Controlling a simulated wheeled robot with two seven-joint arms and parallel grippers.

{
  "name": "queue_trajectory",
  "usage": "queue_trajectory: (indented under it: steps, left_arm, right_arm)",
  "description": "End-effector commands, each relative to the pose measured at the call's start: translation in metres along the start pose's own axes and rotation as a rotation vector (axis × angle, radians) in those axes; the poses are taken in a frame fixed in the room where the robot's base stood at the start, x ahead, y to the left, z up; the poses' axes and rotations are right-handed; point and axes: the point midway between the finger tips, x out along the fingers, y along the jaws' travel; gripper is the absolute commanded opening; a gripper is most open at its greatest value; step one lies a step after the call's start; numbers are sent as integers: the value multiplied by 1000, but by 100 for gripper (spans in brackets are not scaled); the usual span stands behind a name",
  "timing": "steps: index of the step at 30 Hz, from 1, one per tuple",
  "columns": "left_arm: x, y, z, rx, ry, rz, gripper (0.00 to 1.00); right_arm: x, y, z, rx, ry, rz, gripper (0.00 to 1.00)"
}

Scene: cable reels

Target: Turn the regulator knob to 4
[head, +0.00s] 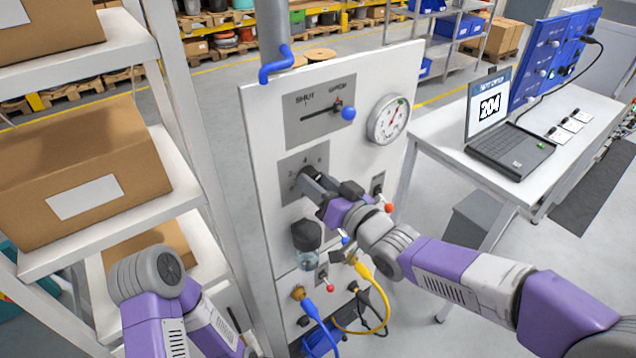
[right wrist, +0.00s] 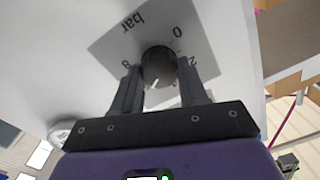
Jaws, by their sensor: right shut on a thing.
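The dark round regulator knob (right wrist: 159,64) sits on a grey plate marked "bar" on the white panel. In the right wrist view, figures 0, 2 and 8 show around it; the figures on the gripper's side are hidden. A white mark on the knob points down and slightly left, between the fingers; I cannot tell its exact value. My right gripper (right wrist: 160,78) is shut on the knob, one finger on each side. In the head view the right gripper (head: 314,187) covers the knob, and the grey plate (head: 290,163) shows above it. My left gripper is out of view.
On the panel, a SHUT/OPEN lever (head: 348,113) and a round gauge (head: 388,120) are above my right gripper. Shelving with boxes (head: 75,175) stands left; a table with a laptop (head: 510,145) stands right.

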Motion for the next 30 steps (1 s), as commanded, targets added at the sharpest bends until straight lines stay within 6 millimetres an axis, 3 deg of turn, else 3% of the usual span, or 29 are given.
queue_trajectory:
  steps: [14, 30]
  left_arm:
    - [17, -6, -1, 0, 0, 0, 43]
    - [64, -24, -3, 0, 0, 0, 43]
  right_arm:
    - [0, 0, 2, -120, -3, 1, 12]
    - [0, -1, 3, -604, -22, 8, 12]
